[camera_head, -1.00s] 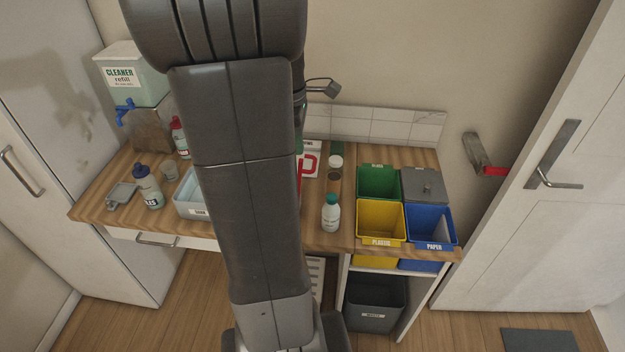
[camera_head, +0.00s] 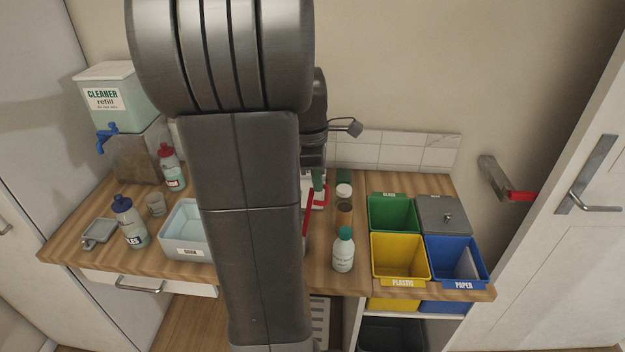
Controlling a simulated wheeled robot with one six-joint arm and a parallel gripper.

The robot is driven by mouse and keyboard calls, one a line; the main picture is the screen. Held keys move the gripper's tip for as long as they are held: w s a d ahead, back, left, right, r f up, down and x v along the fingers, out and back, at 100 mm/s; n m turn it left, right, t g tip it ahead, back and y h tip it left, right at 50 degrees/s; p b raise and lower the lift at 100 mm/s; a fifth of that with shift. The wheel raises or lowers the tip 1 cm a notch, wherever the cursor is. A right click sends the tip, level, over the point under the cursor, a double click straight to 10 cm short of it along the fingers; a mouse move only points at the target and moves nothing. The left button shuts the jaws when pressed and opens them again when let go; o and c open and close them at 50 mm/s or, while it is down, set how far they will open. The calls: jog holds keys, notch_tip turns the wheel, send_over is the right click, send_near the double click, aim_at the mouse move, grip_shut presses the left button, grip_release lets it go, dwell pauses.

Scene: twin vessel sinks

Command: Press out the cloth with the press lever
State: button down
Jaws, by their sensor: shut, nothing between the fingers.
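My gripper (camera_head: 314,158) is partly in view, pointing down over the counter behind my large dark arm link. It is shut with nothing in it; its fingertips are hard to make out. A red bar (camera_head: 307,212), which looks like the press lever, shows just below it at the edge of my arm. I cannot tell whether they touch. The rest of the press is hidden behind my arm. A pale blue labelled basin (camera_head: 182,228) stands left of my arm, its right part covered. I cannot see the cloth.
A white bottle with a green cap (camera_head: 343,252) and a small jar (camera_head: 344,190) stand right of my gripper. Beyond them are the green (camera_head: 392,214), yellow (camera_head: 400,258) and blue bins (camera_head: 456,262). Bottles and a cleaner tank (camera_head: 115,98) stand left.

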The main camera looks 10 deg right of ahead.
jog(key=shift+s+f, duration=0.2)
jog(key=shift+f, duration=0.25)
jog(key=shift+s+d+f+y+p, duration=0.15)
jog(key=shift+d+y+p, duration=0.1)
jog(key=shift+d, duration=0.15)
jog(key=shift+s+d+f+y+p, duration=0.1)
jog(key=shift+d+y, duration=0.15)
jog(key=shift+d, duration=0.15)
jog(key=shift+s+d+f, duration=0.1)
jog(key=shift+d+f, duration=0.15)
jog(key=shift+d, duration=0.3)
jog(key=shift+s+d+f, duration=0.1)
jog(key=shift+d+f, duration=0.1)
jog(key=shift+d, duration=0.3)
jog(key=shift+r, duration=0.1)
